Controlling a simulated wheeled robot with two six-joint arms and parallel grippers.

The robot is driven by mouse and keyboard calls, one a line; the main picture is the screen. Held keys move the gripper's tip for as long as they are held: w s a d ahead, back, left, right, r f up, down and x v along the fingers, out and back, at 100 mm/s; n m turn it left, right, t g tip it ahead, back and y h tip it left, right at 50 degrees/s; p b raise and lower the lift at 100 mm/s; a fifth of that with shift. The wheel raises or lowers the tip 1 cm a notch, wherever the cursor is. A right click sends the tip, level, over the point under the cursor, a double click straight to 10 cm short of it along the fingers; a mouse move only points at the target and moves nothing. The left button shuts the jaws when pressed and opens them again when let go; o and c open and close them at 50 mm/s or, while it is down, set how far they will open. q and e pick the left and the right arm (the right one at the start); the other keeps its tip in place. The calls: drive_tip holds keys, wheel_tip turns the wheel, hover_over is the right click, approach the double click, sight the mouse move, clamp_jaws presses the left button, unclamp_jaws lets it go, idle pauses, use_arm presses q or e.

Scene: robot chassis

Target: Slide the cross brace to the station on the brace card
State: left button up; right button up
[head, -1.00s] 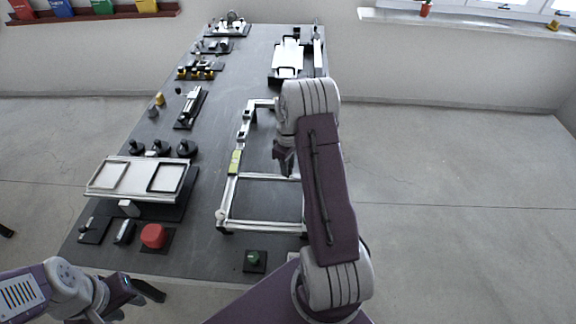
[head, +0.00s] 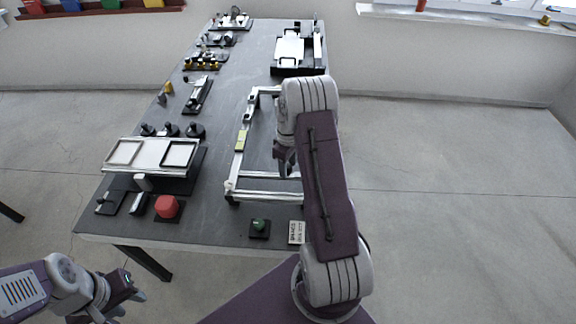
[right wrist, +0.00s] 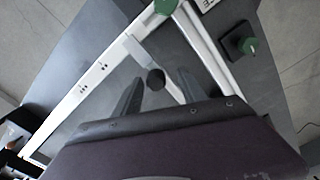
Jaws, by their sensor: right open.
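The chassis frame's left rail (head: 238,160) carries a yellow-green label (head: 241,140). The cross brace (head: 268,180) spans the frame close behind and parallel to the front bar (head: 262,196). In the right wrist view, the brace (right wrist: 141,52) meets the marked right rail (right wrist: 90,80), and a black knob (right wrist: 155,80) is on it. My right gripper (right wrist: 160,88) is open, its fingers on either side of the knob; contact is unclear. It also shows in the head view (head: 285,162). The brace card (head: 297,232) lies at the table's near edge, its text too small to read. My left gripper (head: 137,287) hangs off the table; its opening is unclear.
A green button (head: 260,226) on a black base stands before the frame. A red button (head: 167,207) and a silver tray stand (head: 150,155) are at left. A black fixture (head: 300,70) stands beyond the frame. Bare table lies between the left items and the frame.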

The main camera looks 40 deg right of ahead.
drive_tip(key=shift+w+d+r, duration=0.1)
drive_tip(key=shift+r, duration=0.3)
wheel_tip(320, 180, up, 8)
drive_tip(key=shift+r+b, duration=0.15)
drive_tip(key=shift+b, duration=0.3)
